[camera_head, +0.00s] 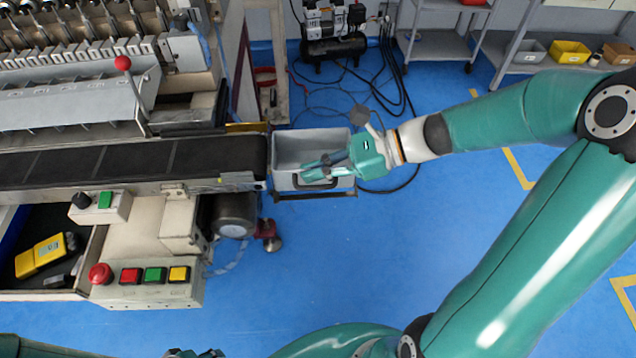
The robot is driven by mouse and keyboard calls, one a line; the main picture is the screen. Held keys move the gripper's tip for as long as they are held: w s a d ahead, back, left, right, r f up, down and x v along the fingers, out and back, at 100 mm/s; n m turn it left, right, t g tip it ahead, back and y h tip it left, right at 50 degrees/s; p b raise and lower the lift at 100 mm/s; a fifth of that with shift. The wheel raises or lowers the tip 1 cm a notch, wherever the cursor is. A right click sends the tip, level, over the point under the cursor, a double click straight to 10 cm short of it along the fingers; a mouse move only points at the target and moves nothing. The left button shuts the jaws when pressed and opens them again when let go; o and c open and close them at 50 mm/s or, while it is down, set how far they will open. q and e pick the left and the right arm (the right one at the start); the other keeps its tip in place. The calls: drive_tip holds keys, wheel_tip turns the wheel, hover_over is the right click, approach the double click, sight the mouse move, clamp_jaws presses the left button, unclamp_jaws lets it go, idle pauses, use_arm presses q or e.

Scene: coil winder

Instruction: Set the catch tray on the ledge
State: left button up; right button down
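The catch tray (288,148) is a grey open box at the right end of the conveyor. It looks empty and level, with a dark handle on its near side. A dark ledge frame (312,196) shows just below its near side. Whether the tray rests on the ledge or hangs above it is hard to tell. My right gripper (306,172) reaches in from the right, its fingers over the tray's near wall and handle. Its grip on the tray is unclear. Only a dark tip of my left gripper (195,353) shows at the bottom edge.
The black conveyor belt (130,162) ends left of the tray. A control panel (150,290) with colored buttons sits at the lower left. A compressor (332,35) with loose cables stands behind. A grey cart (440,45) is further right. The blue floor in front is clear.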

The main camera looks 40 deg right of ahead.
sight(329, 181)
wheel_tip(329, 181, down, 4)
drive_tip(key=shift+f+b, duration=0.15)
drive_tip(key=shift+b, duration=0.25)
drive_tip(key=c, duration=1.8)
unclamp_jaws()
drive_tip(key=shift+f, duration=0.15)
drive_tip(key=shift+c, duration=0.2)
drive_tip(key=o, duration=0.5)
drive_tip(key=shift+r, duration=0.2)
drive_tip(key=shift+s+d, duration=0.1)
drive_tip(key=v, duration=1.1)
drive_tip(key=shift+s+d+r+p, duration=0.1)
drive_tip(key=shift+s+d+p, duration=0.1)
drive_tip(key=shift+d+p, duration=0.15)
